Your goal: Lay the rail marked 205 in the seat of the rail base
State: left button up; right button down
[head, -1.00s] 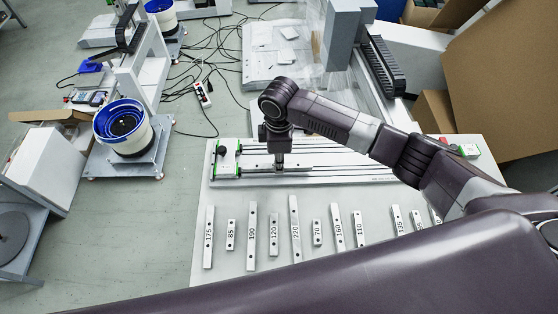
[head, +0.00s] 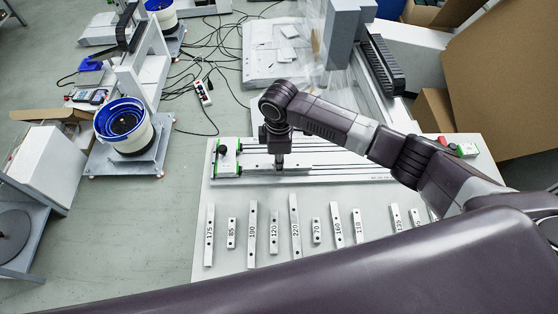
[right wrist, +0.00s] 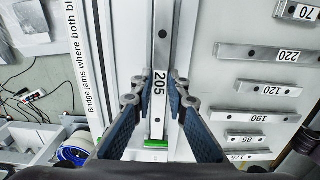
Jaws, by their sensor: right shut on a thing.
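The rail marked 205 (right wrist: 161,55) is a long pale bar with dark holes and a black number on a white label. My right gripper (right wrist: 157,98) is shut on it, with one dark finger on each side, near the label. In the head view my right gripper (head: 280,164) points down over the left part of the rail base (head: 350,178), a long grey bed with dark lengthwise slots. The rail lies along the length of the base there. Whether it touches the seat cannot be told. My left gripper is not in view.
Several loose numbered rails, such as 175 (head: 209,236) and 220 (head: 294,222), lie in a row in front of the base. A block with a black knob (head: 224,158) stands at the base's left end. Green-edged parts sit at both ends.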

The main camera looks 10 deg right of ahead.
jog(key=shift+f, duration=0.55)
dwell(0.4)
jog(key=c, duration=1.8)
grip_release()
jog(key=shift+c, duration=0.2)
notch_tip(320, 180, up, 12)
jog(key=shift+r, duration=0.1)
